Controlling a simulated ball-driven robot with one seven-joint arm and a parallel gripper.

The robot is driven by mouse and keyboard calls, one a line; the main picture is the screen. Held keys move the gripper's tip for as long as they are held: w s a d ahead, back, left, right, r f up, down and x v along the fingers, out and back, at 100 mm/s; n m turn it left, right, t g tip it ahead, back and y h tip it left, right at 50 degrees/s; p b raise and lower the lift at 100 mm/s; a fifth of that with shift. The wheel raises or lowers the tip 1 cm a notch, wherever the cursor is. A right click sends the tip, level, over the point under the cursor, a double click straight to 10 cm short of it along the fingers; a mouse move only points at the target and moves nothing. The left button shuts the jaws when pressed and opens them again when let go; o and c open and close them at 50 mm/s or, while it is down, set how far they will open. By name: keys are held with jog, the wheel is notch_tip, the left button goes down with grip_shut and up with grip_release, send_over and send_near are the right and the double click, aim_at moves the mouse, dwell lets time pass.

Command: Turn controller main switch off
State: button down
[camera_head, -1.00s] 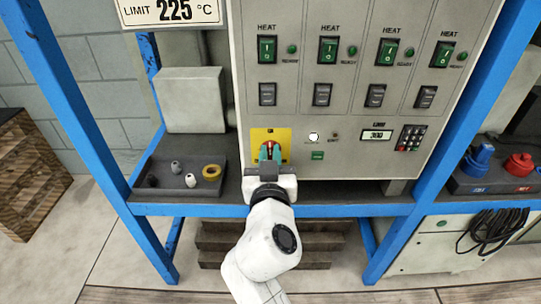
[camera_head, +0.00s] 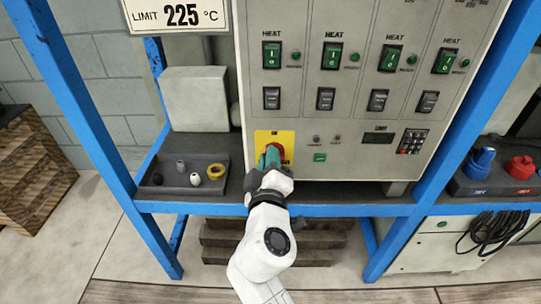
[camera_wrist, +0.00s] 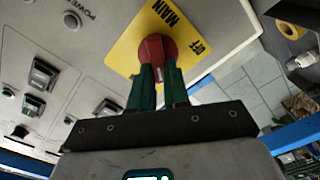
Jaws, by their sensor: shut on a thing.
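The controller cabinet (camera_head: 345,160) stands on the blue-framed bench. Its main switch is a red rotary knob (camera_head: 276,148) on a yellow plate (camera_head: 289,138), low at the cabinet's left. My gripper (camera_head: 270,157) reaches up to it from below, its green fingers shut on the knob. In the wrist view the fingers (camera_wrist: 158,75) close on both sides of the red knob (camera_wrist: 155,48), and the wrist is rolled relative to the plate. "MAIN" and "OFF" are readable on the plate (camera_wrist: 126,50). The limit display (camera_head: 378,139) is dark, and the power lamp (camera_head: 316,139) is unlit.
Several green heat switches (camera_head: 333,56) sit in a row above, with dark rocker switches (camera_head: 326,98) under them. A grey tray (camera_head: 156,190) with small parts lies to the left. Blue posts (camera_head: 85,130) flank the bench.

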jog(key=shift+a+f+n+p, duration=0.15)
jog(key=shift+n+p, duration=0.45)
jog(key=shift+n, duration=1.2)
jog(key=shift+f+n+p, duration=0.25)
jog(key=shift+n+p, duration=0.35)
jog(key=shift+n, duration=1.2)
jog(key=c, duration=1.1)
grip_release()
jog(key=shift+s, duration=0.1)
jog(key=s, duration=1)
jog(key=shift+s+p, duration=0.35)
jog(key=shift+p, duration=0.05)
